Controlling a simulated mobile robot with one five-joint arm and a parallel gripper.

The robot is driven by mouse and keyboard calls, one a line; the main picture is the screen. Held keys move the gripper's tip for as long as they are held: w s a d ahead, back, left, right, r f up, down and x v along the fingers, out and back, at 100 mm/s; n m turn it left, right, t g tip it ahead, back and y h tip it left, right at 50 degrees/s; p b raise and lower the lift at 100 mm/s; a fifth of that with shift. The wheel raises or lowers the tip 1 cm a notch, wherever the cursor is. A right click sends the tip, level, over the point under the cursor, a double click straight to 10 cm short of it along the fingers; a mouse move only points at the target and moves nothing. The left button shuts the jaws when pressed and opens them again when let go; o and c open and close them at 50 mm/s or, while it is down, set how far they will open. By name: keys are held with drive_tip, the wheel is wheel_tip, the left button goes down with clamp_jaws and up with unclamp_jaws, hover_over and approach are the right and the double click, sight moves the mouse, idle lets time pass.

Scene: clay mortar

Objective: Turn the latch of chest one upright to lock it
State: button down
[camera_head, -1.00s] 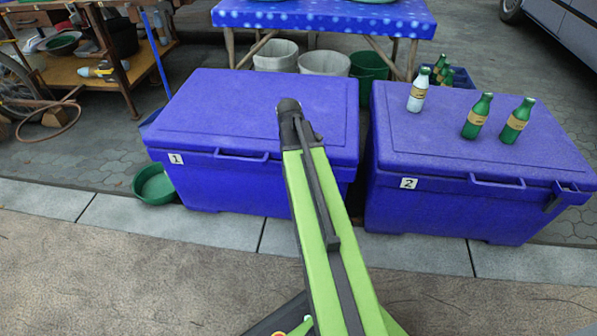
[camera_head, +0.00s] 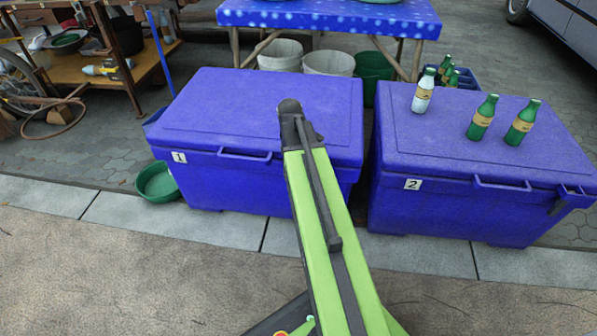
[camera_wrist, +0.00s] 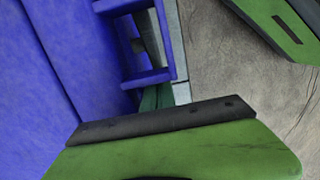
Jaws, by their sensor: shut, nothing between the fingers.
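Chest one (camera_head: 240,120) is a closed blue chest with a white "1" label and a front handle, left of centre in the head view. My green and black arm covers the right part of its front, so its latch is hidden there. In the wrist view, its blue side (camera_wrist: 60,110) fills the left. A blue bracket (camera_wrist: 160,76) stands out from it, with a small dark part inside; I cannot tell the latch's angle. My gripper (camera_wrist: 165,125) shows as a green part with a dark edge, shut and empty, just below the bracket. In the head view it is hidden.
Chest two (camera_head: 430,195) stands close on the right, with bottles (camera_head: 481,117) on its lid. A green bowl (camera_head: 158,183) lies left of chest one. A blue-covered table (camera_head: 330,17) and buckets (camera_head: 328,62) stand behind. The pavement in front is clear.

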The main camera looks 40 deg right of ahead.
drive_tip(key=w+a+r+p, duration=0.2)
drive_tip(key=r+p, duration=0.3)
drive_tip(key=r, duration=0.1)
drive_tip(key=w+a+r+p, duration=0.2)
drive_tip(key=r+p, duration=0.3)
drive_tip(key=p, duration=0.1)
drive_tip(key=shift+w+a+r, duration=0.25)
drive_tip(key=shift+a+r, duration=0.1)
